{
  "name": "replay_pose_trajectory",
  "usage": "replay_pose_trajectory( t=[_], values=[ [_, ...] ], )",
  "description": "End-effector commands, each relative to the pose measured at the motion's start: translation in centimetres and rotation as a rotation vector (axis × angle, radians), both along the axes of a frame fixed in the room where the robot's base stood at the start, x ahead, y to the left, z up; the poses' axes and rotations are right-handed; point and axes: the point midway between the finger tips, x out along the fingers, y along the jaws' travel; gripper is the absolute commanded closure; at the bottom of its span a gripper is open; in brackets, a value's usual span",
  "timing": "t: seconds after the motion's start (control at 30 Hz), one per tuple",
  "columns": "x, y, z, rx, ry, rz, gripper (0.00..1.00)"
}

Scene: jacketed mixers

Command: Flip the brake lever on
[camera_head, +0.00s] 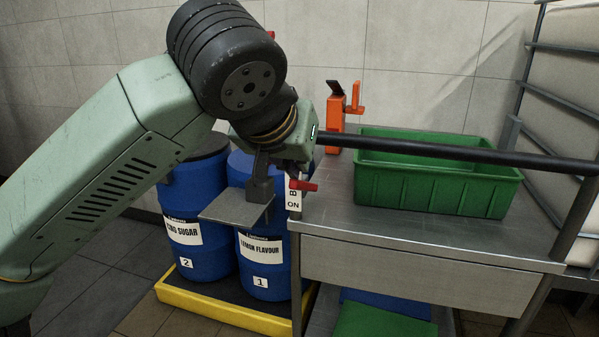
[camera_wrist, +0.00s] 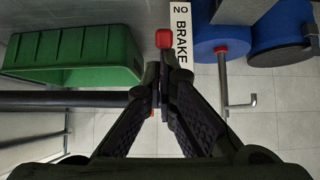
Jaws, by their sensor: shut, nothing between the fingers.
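The brake lever's red end (camera_head: 303,185) shows in the head view in front of a white label (camera_head: 293,202) at the table's left corner. "ON" is readable there, with part of a "B" above. In the wrist view the red end (camera_wrist: 164,39) lies just past my fingertips, beside the label (camera_wrist: 182,45) reading "BRAKE" and "ON". My gripper (camera_wrist: 163,78) is shut and empty, its fingertips close to the lever; I cannot tell whether they touch. In the head view my gripper (camera_head: 293,167) is mostly dark and partly hidden by my wrist. The lever's pivot is hidden.
A black bar (camera_head: 450,153) crosses above the steel table (camera_head: 340,215), close to my gripper. A green crate (camera_head: 440,190) and an orange device (camera_head: 336,120) stand on the table. Blue barrels (camera_head: 262,245) stand left on a yellow-edged pallet (camera_head: 215,312). A grey plate (camera_head: 238,207) juts out nearby.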

Motion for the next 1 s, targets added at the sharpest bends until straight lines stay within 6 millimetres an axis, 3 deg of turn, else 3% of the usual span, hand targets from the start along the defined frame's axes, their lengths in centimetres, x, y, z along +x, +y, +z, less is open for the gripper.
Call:
replay_pose_trajectory(
  t=[0.03,0.47,0.53,1.0],
  values=[
    [-0.4,0.2,-2.0,-0.013,-0.044,0.003,1.00],
    [-2.8,1.0,-6.1,-0.115,-0.358,0.001,1.00],
    [-2.7,0.9,-4.8,-0.114,-0.356,0.000,1.00],
    [-1.8,0.6,-4.3,-0.115,-0.350,0.000,1.00]
  ],
)
